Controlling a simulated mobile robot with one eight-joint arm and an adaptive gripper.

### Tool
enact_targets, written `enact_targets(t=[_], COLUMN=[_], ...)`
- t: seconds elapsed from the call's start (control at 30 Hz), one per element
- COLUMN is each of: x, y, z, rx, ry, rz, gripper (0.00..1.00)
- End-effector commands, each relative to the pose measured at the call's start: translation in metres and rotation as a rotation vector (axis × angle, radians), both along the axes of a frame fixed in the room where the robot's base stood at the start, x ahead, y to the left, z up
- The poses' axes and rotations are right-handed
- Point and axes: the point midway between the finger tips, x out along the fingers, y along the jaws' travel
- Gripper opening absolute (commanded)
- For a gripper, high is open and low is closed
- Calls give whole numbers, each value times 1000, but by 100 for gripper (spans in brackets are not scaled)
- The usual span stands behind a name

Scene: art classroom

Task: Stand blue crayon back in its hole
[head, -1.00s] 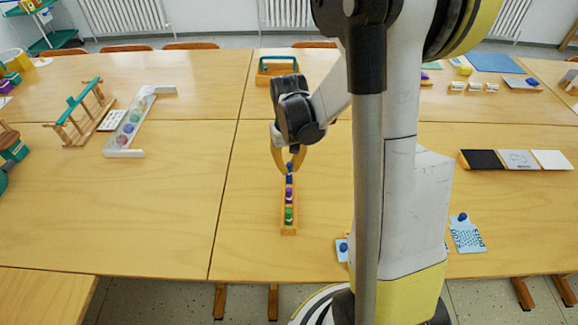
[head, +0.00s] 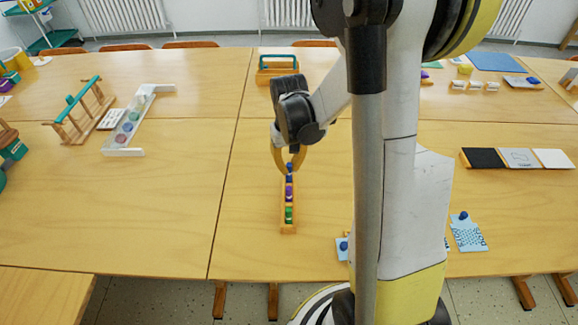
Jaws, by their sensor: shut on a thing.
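A narrow wooden holder (head: 288,230) lies lengthwise on the table, with a purple crayon (head: 289,192) and a green crayon (head: 289,214) standing in it. The blue crayon (head: 289,173) is at the far end of the holder, directly below my gripper (head: 289,168). My gripper's yellow fingers are shut on the blue crayon from above. The crayon looks upright. Its lower end is too small to see, so I cannot tell whether it sits in its hole.
My arm column hides part of the table right of the holder. Blue patterned cards (head: 467,232) lie at the front right. A wooden carrier with a teal handle (head: 277,66) stands behind. The table left of the holder is clear.

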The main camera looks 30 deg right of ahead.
Motion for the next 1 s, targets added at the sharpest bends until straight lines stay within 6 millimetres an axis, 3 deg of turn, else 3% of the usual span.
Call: enact_targets(t=[1.0], x=[0], y=[0], z=[-10], rx=[0], ry=[0], rz=[0], gripper=[0])
